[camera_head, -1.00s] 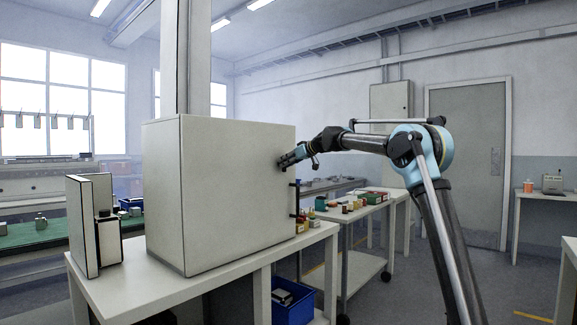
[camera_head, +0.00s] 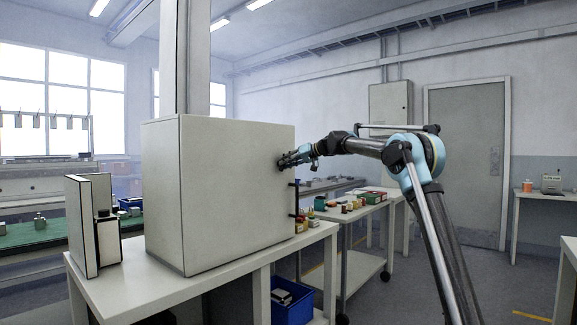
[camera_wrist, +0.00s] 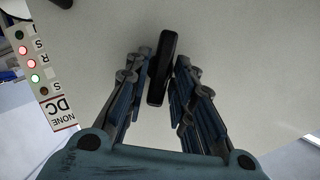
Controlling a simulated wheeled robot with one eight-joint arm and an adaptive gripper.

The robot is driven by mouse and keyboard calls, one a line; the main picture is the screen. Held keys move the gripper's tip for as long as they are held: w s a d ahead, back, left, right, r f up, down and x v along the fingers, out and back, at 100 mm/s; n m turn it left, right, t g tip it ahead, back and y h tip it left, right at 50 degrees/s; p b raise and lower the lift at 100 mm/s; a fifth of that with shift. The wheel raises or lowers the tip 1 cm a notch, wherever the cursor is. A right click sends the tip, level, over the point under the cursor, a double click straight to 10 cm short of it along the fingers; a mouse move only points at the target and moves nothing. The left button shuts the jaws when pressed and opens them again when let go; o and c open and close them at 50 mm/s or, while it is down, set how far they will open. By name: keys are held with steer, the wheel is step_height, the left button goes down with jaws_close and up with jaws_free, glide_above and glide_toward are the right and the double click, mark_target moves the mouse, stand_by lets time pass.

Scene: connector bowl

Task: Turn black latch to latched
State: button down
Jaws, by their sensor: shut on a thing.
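The black latch (camera_wrist: 162,70) is a dark elongated handle on the pale face of the cabinet (camera_head: 225,195). In the wrist view it stands nearly upright, tilted slightly to the right at its top. My gripper (camera_wrist: 160,82) has its two jointed fingers on either side of the latch, shut on it. In the head view my gripper (camera_head: 282,163) is at the upper right of the cabinet's front, and its fingers hide the latch there.
A panel with indicator lights (camera_wrist: 37,65) is at the left of the wrist view. A black bar handle (camera_head: 294,199) is at the cabinet's right edge. The cabinet stands on a white table (camera_head: 215,280); a cart (camera_head: 345,225) with small items is behind it.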

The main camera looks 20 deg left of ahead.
steer(key=m+g+y, duration=0.1)
steer(key=m, duration=0.2)
steer(key=f+m+g+y, duration=0.1)
steer(key=m, duration=0.2)
steer(key=m+y, duration=0.1)
steer(key=m, duration=0.2)
steer(key=shift+w+d+f+g+y, duration=0.1)
steer(key=shift+w+f+g+y, duration=0.1)
steer(key=shift+w+g+y, duration=0.2)
steer(key=shift+m, duration=0.3)
steer(key=shift+s, duration=0.1)
steer(key=c, duration=1.6)
jaws_free()
steer(key=shift+o, duration=0.2)
steer(key=shift+d, duration=0.1)
steer(key=d, duration=1.1)
steer(key=shift+d+f, duration=0.15)
steer(key=shift+d, duration=0.25)
